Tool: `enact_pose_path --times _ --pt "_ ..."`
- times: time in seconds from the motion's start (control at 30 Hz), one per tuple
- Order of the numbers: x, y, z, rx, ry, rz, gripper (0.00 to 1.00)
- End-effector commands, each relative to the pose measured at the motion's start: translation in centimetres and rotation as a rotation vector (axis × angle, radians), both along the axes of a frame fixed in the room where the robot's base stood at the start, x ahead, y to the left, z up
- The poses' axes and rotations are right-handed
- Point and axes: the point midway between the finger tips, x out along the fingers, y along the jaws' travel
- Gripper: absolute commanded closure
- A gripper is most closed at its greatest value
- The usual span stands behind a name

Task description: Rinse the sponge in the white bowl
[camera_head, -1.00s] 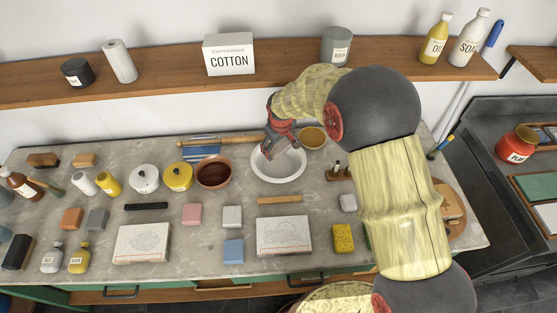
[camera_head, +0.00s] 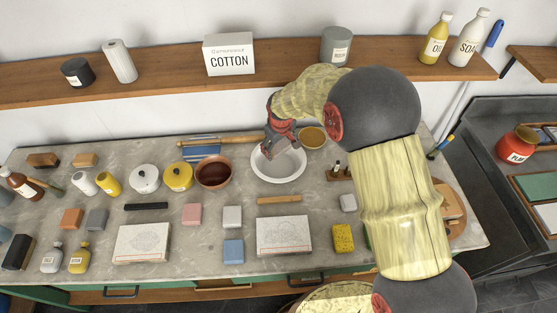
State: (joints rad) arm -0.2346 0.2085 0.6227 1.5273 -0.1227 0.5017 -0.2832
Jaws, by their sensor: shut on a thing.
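The white bowl (camera_head: 292,165) stands at the back middle of the stone counter; its inside looks pale. My gripper (camera_head: 270,151) points down at the bowl's back left rim, over or just inside it. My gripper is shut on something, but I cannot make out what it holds. A yellow block with dark holes, which looks like a sponge (camera_head: 343,237), lies on the counter at the front right, apart from my gripper.
A brown bowl (camera_head: 214,185) with dark contents stands left of the white bowl, and a small ochre bowl (camera_head: 313,138) right behind it. A wooden stick (camera_head: 279,200) lies in front. Two printed slabs (camera_head: 143,243) (camera_head: 284,236) and several small blocks cover the front.

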Motion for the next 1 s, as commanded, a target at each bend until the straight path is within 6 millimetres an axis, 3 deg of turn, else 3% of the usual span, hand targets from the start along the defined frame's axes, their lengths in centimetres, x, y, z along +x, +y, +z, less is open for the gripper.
enact_pose_path --times 0.23,0.6,1.0 --pt "0.0 0.0 0.6 0.001 -0.001 0.0 0.53" --pt "0.0 0.0 3.9 0.001 -0.001 0.0 0.53" --pt "0.0 0.0 4.0 0.0 0.0 0.0 0.53"
